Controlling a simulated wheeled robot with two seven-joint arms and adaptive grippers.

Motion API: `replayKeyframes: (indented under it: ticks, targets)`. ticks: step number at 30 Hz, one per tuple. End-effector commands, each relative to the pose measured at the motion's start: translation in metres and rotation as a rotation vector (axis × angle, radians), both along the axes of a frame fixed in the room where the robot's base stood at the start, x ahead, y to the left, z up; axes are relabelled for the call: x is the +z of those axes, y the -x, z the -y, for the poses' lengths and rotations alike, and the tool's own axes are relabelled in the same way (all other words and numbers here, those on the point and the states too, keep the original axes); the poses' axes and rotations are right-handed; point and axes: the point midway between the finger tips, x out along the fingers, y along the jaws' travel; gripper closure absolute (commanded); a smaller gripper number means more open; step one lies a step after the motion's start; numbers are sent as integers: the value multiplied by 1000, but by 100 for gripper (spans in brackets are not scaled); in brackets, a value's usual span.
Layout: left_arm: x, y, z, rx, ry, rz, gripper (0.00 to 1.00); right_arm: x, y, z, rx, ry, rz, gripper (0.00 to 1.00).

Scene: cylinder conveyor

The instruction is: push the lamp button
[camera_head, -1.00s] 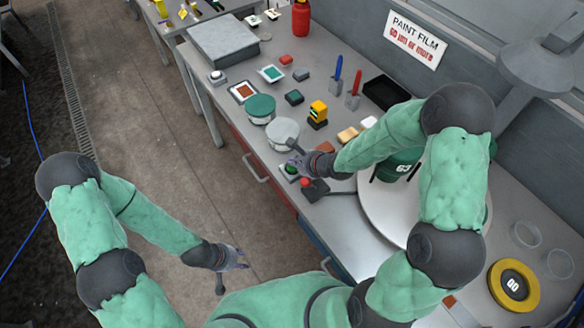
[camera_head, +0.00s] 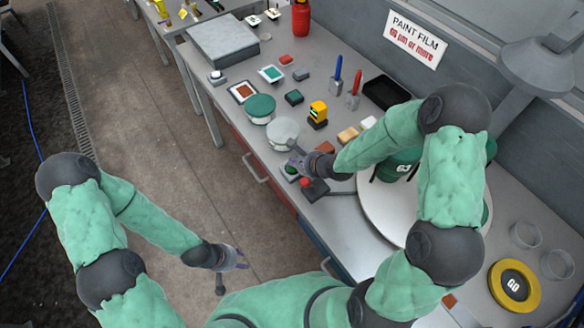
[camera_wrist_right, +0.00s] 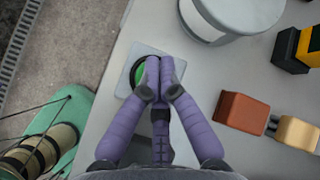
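A green button (camera_wrist_right: 137,72) sits on a pale square plate (camera_wrist_right: 150,50) in the right wrist view. It also shows at the bench's front edge in the head view (camera_head: 291,169). My right gripper (camera_wrist_right: 159,64) has its purple fingers together with nothing between them. Its fingertips are over the right part of the green button and hide some of it; I cannot tell whether they touch it. In the head view my right gripper (camera_head: 294,166) is at the button. My left gripper (camera_head: 241,259) hangs over the floor, empty, with its fingers apart.
A red button (camera_head: 308,183) is close beside the green one. A white-topped button (camera_head: 217,77) stands at the far bench corner. A grey lidded tub (camera_head: 283,131), a brown block (camera_head: 325,147) and a round turntable (camera_head: 374,213) are near my right arm.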

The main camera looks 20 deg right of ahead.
Motion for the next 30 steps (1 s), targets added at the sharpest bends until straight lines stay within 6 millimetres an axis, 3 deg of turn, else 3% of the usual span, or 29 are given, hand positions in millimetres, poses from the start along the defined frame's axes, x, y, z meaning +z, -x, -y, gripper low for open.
replayKeyframes:
  ticks: [1, 11, 30]
  targets:
    - [-1, 0, 0, 0, 0, 0, 60, -13, 13, -6, 14, -3, -35, 100]
    - [-1, 0, 0, 0, 0, 0, 60, -13, 13, -6, 14, -2, -34, 100]
    - [20, 0, 0, 0, 0, 0, 60, 9, 18, -10, 15, -3, -30, 100]
